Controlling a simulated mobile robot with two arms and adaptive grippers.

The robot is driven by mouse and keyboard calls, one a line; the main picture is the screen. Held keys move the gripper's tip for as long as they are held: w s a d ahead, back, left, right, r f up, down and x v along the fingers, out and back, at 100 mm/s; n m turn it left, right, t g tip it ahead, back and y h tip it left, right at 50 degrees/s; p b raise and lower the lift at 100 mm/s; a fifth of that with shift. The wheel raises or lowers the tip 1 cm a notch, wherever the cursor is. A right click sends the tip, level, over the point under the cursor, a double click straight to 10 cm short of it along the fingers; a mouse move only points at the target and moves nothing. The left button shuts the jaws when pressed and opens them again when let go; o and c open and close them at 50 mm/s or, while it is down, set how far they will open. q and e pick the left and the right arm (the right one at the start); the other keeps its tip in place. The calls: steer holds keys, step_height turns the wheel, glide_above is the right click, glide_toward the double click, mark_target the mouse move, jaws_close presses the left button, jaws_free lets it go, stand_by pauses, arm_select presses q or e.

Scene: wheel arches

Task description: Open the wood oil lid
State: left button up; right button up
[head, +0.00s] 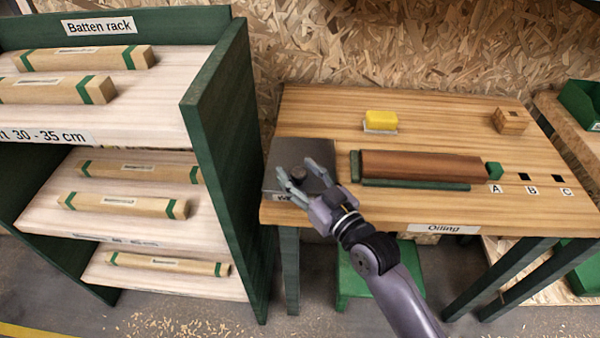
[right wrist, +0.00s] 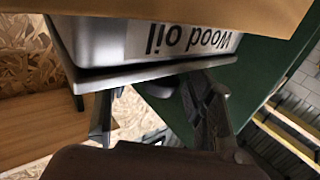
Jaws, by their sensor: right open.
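The wood oil container is a grey box at the left end of the oiling table. Its flat dark grey lid (head: 322,181) is on, with a round dark knob (head: 298,172) on top. In the right wrist view the "Wood oil" label (right wrist: 190,38) shows upside down, with the lid's edge (right wrist: 150,75) against the box. My right gripper (head: 301,179) is open over the lid. Its fingers stand on either side of the knob (right wrist: 160,89), with visible gaps. The knob is partly shadowed in the wrist view. My left gripper is not in view.
On the oiling table (head: 300,115) are a brown batten in a green holder (head: 415,185), a yellow sponge (head: 381,119) and a small wooden block (head: 511,121). The batten rack (head: 215,130) stands close on the left. The table's back left is clear.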

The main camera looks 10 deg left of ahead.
jaws_close()
stand_by(0.5)
